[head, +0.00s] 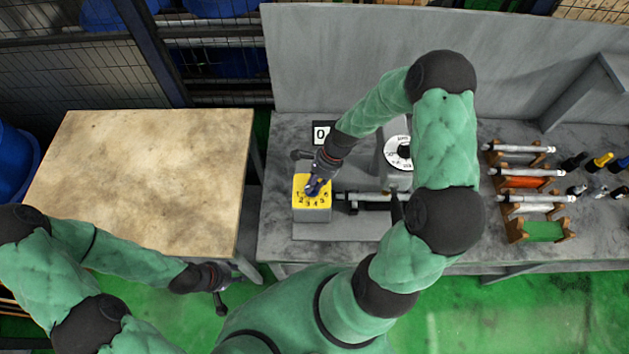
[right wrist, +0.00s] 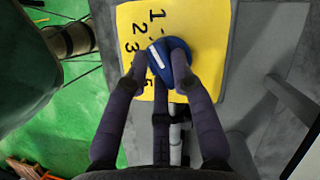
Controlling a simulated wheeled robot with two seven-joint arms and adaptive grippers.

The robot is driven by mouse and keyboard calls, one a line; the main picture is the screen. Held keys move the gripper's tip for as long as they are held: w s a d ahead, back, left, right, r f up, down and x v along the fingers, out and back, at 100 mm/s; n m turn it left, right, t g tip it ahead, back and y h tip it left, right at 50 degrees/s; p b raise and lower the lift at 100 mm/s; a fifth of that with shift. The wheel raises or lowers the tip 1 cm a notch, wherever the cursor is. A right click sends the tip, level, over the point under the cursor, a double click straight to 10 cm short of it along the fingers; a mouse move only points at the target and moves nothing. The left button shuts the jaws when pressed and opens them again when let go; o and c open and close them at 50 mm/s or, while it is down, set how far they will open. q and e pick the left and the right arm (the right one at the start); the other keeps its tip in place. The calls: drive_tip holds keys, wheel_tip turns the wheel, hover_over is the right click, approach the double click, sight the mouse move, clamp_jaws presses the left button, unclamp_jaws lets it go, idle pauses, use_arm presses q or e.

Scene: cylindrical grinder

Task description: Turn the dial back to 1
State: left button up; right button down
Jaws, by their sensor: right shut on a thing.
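A blue dial (right wrist: 172,58) with a white line sits on a yellow plate (right wrist: 205,15) printed with black numbers, in the right wrist view. The 1, 2 and 3 show at its upper left. The white line points up and left; I cannot tell exactly which number it meets. My right gripper (right wrist: 165,72) is shut on the dial, its fingers around it. In the head view, my right gripper (head: 316,187) covers much of the dial on top of the yellow-topped box (head: 312,213). My left gripper (head: 222,290) hangs away from it, near the wooden table; its opening is unclear.
An empty wooden table (head: 150,180) stands at the left. The grey grinder bench (head: 275,225) carries a small display (head: 323,134), a white wheel (head: 397,150) and, at the right, wooden racks (head: 530,190) with metal shafts. A grey panel rises behind the bench.

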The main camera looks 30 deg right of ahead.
drive_tip(key=shift+m+t+p, duration=0.35)
drive_tip(key=shift+m+t, duration=0.05)
drive_tip(key=shift+m, duration=0.8)
drive_tip(key=c, duration=1)
unclamp_jaws()
drive_tip(key=shift+c, duration=0.2)
drive_tip(key=v, duration=1.2)
drive_tip(key=shift+a, duration=0.2)
drive_tip(key=shift+s+a, duration=0.1)
drive_tip(key=shift+s, duration=0.05)
